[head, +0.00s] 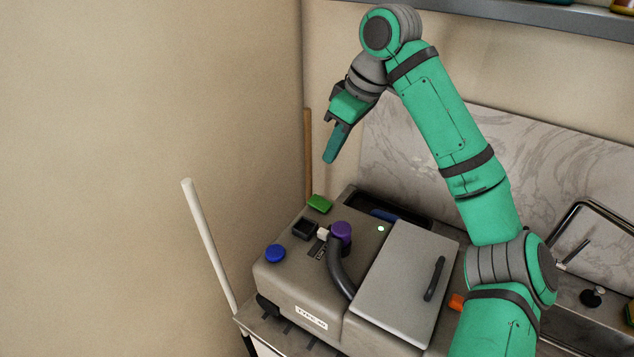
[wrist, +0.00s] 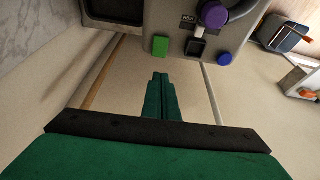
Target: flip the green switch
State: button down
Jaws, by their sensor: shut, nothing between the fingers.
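The green switch (head: 320,204) is a small green block at the back left corner of the top of a grey machine (head: 290,276). It also shows in the wrist view (wrist: 160,46), near the top centre, just beyond my fingertips. My gripper (head: 330,160) is above the switch in the head view, pointing down, with clear space between them. Its fingers are together and empty, as the wrist view (wrist: 160,76) shows. The gripper does not touch the switch.
Beside the switch are a black socket (head: 305,228), a blue button (head: 275,253) and a purple knob (head: 341,231) by a dark curved hose. A grey lid (head: 405,280) covers the machine's right part. A white pole (head: 208,240) and a brown pole (head: 308,150) stand near the wall.

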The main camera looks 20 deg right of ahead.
aim_at(320, 203)
jog(key=x, duration=0.9)
jog(key=d+x, duration=0.1)
jog(key=x, duration=0.3)
jog(key=shift+s+f, duration=0.25)
jog(key=shift+f, duration=0.25)
jog(key=shift+a, duration=0.35)
jog(key=shift+s+d+f, duration=0.1)
jog(key=shift+s+d, duration=0.1)
jog(key=shift+d, duration=0.25)
jog(key=shift+w+a+f, duration=0.2)
jog(key=shift+a, duration=0.2)
jog(key=shift+s+f, duration=0.1)
jog(key=shift+s, duration=0.05)
jog(key=shift+s+d, duration=0.55)
jog(key=shift+d, duration=0.1)
